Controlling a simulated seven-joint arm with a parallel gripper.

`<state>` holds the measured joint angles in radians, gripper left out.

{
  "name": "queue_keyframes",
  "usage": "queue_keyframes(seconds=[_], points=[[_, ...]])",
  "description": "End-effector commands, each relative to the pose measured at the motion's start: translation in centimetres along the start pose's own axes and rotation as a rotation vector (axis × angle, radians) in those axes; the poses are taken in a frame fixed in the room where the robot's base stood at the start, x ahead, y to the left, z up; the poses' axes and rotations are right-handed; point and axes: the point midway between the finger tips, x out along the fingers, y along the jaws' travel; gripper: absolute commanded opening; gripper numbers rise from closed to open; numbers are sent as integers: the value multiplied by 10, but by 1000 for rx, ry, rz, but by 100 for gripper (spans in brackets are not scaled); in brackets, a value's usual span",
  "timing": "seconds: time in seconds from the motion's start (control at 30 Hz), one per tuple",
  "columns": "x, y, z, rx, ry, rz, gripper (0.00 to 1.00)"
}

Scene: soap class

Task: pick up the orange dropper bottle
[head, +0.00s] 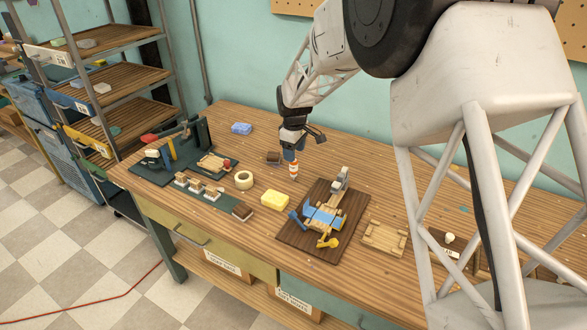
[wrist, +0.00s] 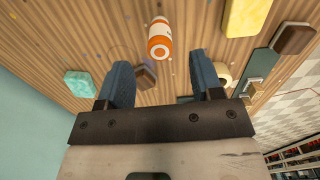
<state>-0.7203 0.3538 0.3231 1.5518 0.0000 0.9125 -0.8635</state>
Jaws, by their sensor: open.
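The orange dropper bottle (head: 293,172), with orange and white bands, stands on the wooden workbench. In the head view it shows just below my gripper (head: 291,156); part of it may be hidden by the fingers. In the wrist view the bottle (wrist: 159,38) lies past the fingertips, a little left of the middle between them. My gripper (wrist: 160,68) has its two blue fingers spread wide, with nothing held. I see a gap between fingers and bottle in the wrist view.
A brown block (head: 273,157) sits close left of the bottle. A tape roll (head: 244,180), a yellow sponge (head: 274,200) and a blue sponge (head: 241,129) lie around it. A wooden board (head: 292,238) with a clamp-like device is in front.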

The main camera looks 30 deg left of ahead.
Motion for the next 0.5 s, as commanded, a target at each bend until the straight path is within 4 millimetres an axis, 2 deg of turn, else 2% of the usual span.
queue_keyframes(seconds=[0.2,0.5], points=[[14,0,0,0,0,-1,60],[15,0,0,0,0,0,60]])
